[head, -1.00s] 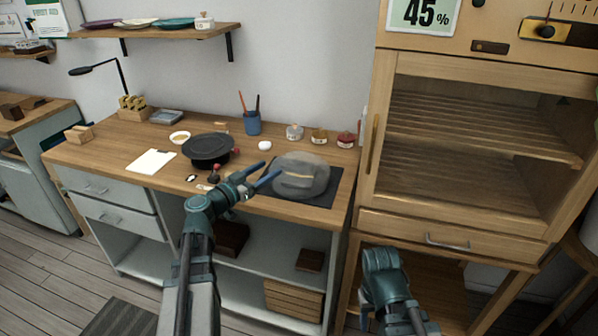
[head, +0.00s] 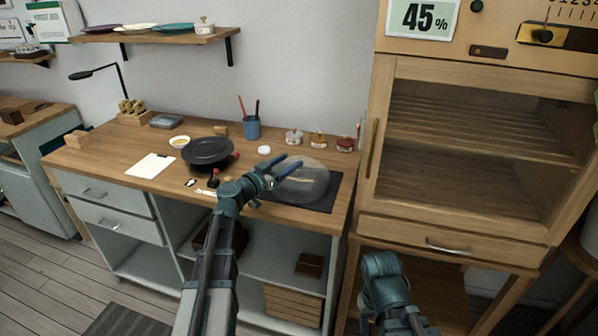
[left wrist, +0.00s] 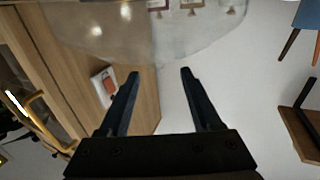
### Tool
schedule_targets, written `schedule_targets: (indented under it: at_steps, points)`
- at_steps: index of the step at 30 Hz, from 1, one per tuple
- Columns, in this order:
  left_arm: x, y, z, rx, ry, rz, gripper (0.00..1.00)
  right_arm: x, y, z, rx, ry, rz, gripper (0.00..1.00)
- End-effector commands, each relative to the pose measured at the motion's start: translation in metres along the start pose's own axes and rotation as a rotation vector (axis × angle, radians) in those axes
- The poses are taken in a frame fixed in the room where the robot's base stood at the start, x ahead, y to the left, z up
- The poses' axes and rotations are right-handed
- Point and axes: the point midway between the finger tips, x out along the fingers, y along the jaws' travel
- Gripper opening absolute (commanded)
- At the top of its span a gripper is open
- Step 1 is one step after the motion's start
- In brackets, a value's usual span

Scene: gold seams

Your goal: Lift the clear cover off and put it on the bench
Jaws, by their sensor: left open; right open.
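The clear cover (head: 303,181) is a low see-through dome on a dark mat (head: 330,192) at the right end of the bench (head: 130,146). My left gripper (head: 281,166) is open, its fingers at the upper left of the cover in the head view. In the left wrist view the open fingers (left wrist: 158,72) point at the cover (left wrist: 150,35), which fills the top; nothing is between them. I cannot tell whether they touch it. Of my right arm (head: 388,290), the part in view hangs low before the wooden cabinet; its fingertips are not clear.
A black round turntable (head: 208,152) stands left of the cover. A blue cup with brushes (head: 251,127) and several small jars (head: 294,137) stand behind. The tall wooden cabinet (head: 465,160) bounds the right. A white paper (head: 150,165) lies at the left.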

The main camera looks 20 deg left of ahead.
Motion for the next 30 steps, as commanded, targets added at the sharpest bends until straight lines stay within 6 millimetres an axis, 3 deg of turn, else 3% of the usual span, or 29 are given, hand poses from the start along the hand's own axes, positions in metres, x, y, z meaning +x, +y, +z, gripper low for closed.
schedule_targets:
  at_steps: [9,17,28,30]
  points:
    - [0.044,0.005,0.006,0.000,0.000,0.002,0.65,0.006,-0.001,0.000,0.000,0.000,0.000,0.50]
    - [0.047,0.006,0.006,0.000,0.000,0.000,0.65,0.006,-0.001,0.000,0.000,0.000,0.000,0.50]
    - [0.047,0.006,0.006,0.000,0.000,0.000,0.00,0.006,-0.001,0.000,0.000,0.000,0.000,0.50]
    - [0.047,0.006,0.006,0.000,0.000,0.000,0.00,0.006,-0.001,0.000,0.000,0.000,0.000,0.50]
